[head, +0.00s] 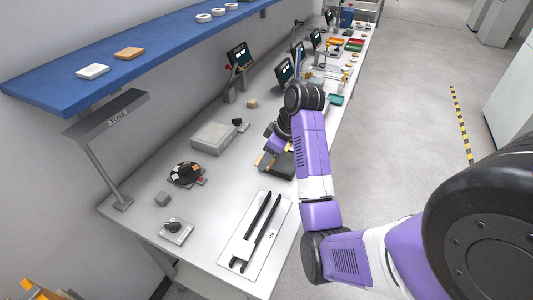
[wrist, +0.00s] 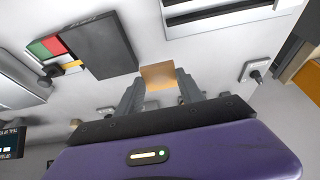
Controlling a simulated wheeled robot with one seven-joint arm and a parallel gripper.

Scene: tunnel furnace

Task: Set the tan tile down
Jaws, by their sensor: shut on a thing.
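The tan tile (wrist: 158,74) is held between the two fingertips of my gripper (wrist: 159,84) in the wrist view, standing out past them over the pale bench. In the head view my arm covers most of the gripper, and I cannot make out the held tile for certain. How far the tile is above the bench cannot be told. The white IN plate (head: 248,258) with two dark rails lies at the near end of the bench (head: 215,181); part of it shows at the top of the wrist view (wrist: 215,14).
A dark flat box (wrist: 99,46) lies left of the tile in the wrist view. A knob unit (head: 175,231), a round dark dish (head: 184,173) and a grey box (head: 214,137) stand on the bench. A blue shelf (head: 165,45) with tiles overhangs the back.

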